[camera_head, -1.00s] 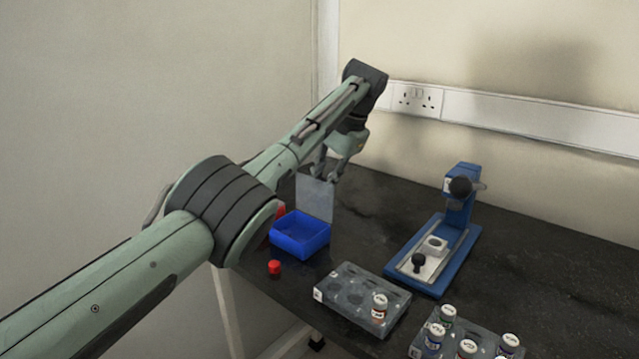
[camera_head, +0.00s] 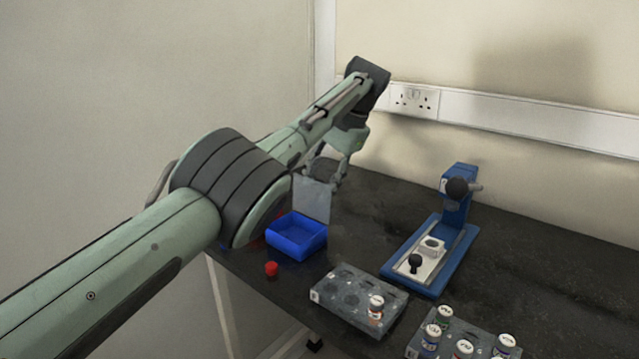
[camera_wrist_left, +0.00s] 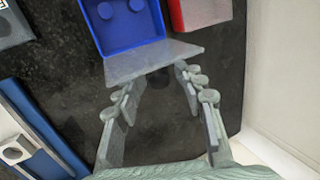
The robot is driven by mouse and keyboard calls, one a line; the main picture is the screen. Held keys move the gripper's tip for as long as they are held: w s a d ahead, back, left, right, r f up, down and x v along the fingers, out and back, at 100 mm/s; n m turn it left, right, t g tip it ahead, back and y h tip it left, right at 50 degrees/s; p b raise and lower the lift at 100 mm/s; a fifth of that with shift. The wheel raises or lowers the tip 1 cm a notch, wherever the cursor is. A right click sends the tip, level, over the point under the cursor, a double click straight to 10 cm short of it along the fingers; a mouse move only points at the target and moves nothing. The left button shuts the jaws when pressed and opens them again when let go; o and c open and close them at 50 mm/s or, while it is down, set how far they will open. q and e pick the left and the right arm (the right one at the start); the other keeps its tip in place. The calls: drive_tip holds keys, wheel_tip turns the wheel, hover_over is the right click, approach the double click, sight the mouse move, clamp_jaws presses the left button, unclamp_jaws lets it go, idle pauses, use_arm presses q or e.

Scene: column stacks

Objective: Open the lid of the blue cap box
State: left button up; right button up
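The blue cap box (camera_head: 297,238) stands on the dark bench, left of centre in the head view. Its clear grey lid (camera_head: 312,199) stands upright at the box's back edge, so the box is open. In the left wrist view the box (camera_wrist_left: 125,42) holds round blue caps (camera_wrist_left: 108,10), and the lid (camera_wrist_left: 150,62) shows nearly edge-on. My left gripper (camera_head: 327,183) is just behind the lid. In the wrist view its fingers (camera_wrist_left: 147,88) are spread apart with nothing held between them; whether they touch the lid I cannot tell. My right gripper is not in view.
A red box (camera_wrist_left: 205,12) is beside the blue one, mostly hidden by my arm in the head view. A red cap (camera_head: 271,268) lies in front. A grey rack (camera_head: 345,300), a second rack with several vials (camera_head: 430,345) and a blue press (camera_head: 447,240) stand to the right.

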use_arm(q)
drive_tip(key=shift+f, duration=0.2)
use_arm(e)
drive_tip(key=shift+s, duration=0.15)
use_arm(q)
drive_tip(key=shift+a, duration=0.1)
drive_tip(key=shift+w, duration=0.1)
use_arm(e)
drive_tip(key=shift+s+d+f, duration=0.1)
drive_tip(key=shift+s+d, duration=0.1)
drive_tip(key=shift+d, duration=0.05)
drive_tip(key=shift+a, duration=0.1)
